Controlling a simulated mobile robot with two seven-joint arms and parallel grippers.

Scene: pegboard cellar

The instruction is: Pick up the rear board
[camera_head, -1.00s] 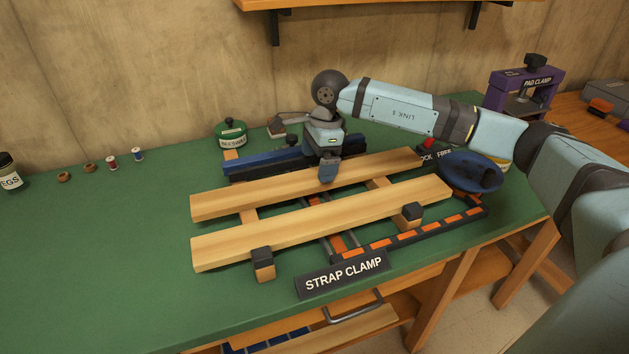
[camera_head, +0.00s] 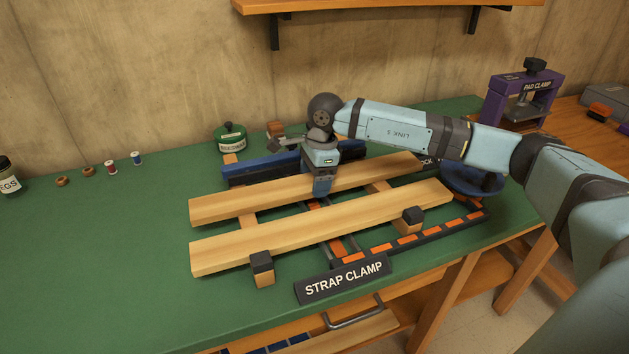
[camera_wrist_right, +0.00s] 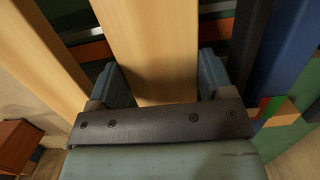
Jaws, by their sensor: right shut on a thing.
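The rear board (camera_head: 260,198) is a long pale wooden plank lying across the strap clamp, behind a parallel front board (camera_head: 320,228). My right gripper (camera_head: 322,190) comes down over the middle of the rear board and is shut on it. In the right wrist view the rear board (camera_wrist_right: 150,45) sits between my two fingers, with the front board (camera_wrist_right: 38,50) to its left. The board still appears to lie at the height of the clamp supports. My left gripper is not in view.
The strap clamp's label (camera_head: 344,278) faces front. A blue clamp bar (camera_head: 258,168) runs close behind the rear board. A green tin (camera_head: 231,138) stands behind, and a blue bowl-like object (camera_head: 472,182) at right. The bench's left side is mostly clear.

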